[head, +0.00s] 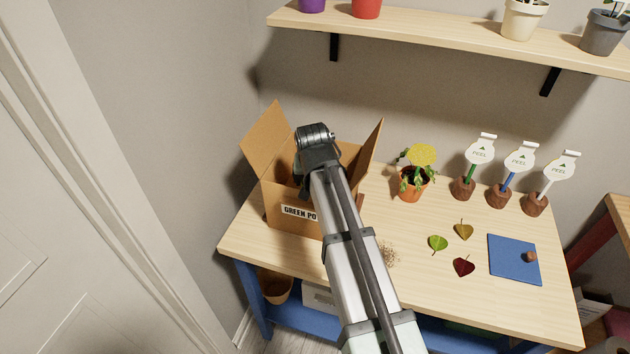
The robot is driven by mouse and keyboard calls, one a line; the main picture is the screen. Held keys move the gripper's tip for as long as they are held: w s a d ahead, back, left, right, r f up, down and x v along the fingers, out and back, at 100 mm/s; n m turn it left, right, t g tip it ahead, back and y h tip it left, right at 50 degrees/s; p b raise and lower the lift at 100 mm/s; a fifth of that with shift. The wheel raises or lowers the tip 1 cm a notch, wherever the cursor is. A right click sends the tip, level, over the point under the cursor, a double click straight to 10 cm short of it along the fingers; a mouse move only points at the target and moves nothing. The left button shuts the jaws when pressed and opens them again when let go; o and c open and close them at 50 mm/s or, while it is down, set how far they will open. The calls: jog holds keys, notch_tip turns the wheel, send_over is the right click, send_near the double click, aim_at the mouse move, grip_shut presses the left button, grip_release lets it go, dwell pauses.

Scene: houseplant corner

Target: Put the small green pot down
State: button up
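A cardboard box (282,190) with raised flaps stands at the left of the table. Its front label reads "GREEN PO", with the rest covered by my arm. My arm reaches over the box, and its wrist is above the box opening. My gripper's fingers are hidden behind the wrist and the box walls, so I cannot see whether they are open or shut. A small dark patch shows just left of the wrist inside the box, too unclear to name. I cannot make out the small green pot.
On the wooden table (435,290), a potted plant with a yellow flower (413,184) stands right of the box. Behind are several brown plugs with "PEEL" tags (478,153). Loose leaves (438,243) and a blue mat (512,262) lie in front. A shelf with pots (440,34) hangs above.

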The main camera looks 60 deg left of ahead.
jog(key=shift+f, duration=0.4)
jog(key=shift+f, duration=0.6)
jog(key=o, duration=1.1)
jog(key=shift+r, duration=0.1)
jog(key=shift+r, duration=0.25)
jog(key=v, duration=1.2)
jog(key=shift+r, duration=0.3)
